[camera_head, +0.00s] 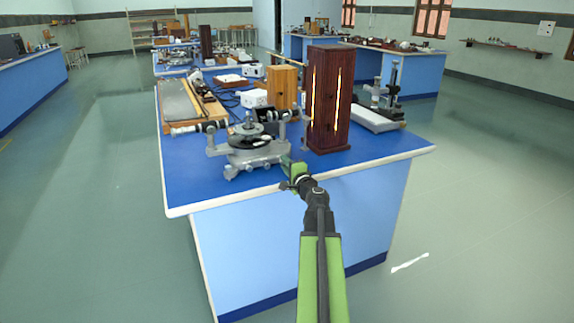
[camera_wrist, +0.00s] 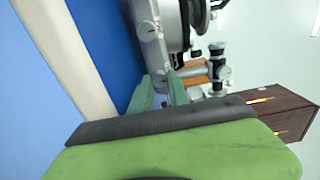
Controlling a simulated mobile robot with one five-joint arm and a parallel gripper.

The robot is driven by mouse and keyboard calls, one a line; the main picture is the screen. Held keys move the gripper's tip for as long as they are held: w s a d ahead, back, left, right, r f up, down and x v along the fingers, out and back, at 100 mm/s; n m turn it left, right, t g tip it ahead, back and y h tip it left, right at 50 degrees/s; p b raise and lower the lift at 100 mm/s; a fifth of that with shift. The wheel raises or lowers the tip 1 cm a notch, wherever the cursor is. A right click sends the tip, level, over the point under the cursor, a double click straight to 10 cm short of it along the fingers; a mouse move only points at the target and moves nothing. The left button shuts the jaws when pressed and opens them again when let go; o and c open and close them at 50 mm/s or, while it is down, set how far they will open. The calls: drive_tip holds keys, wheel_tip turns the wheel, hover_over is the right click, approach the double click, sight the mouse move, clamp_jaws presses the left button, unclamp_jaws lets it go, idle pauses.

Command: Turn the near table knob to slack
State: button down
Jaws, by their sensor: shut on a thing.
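The grey spectrometer (camera_head: 252,157) stands at the near edge of the blue bench, with a round table (camera_head: 246,129) on top and horizontal tubes to its sides. Its grey metal body (camera_wrist: 150,35) also fills the top middle of the wrist view. My gripper (camera_head: 291,167) is at the spectrometer's right side in the head view. In the wrist view its green fingers (camera_wrist: 160,88) are closed at a small grey part at the body's lower end, the near table knob. The fingers hide most of the knob, so its turn angle cannot be read.
A tall dark wooden lamp box (camera_head: 330,100) with glowing slits stands close right of my gripper. A lighter wooden box (camera_head: 283,86) and a white box (camera_head: 252,98) stand behind. The bench's pale front edge (camera_head: 375,162) runs below my gripper. Bare blue bench top lies at the front left.

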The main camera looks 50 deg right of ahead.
drive_tip(key=shift+s+n, duration=0.1)
drive_tip(key=shift+n, duration=1.5)
drive_tip(key=c, duration=1.3)
unclamp_jaws()
drive_tip(key=shift+o, duration=0.2)
drive_tip(key=shift+a, duration=0.1)
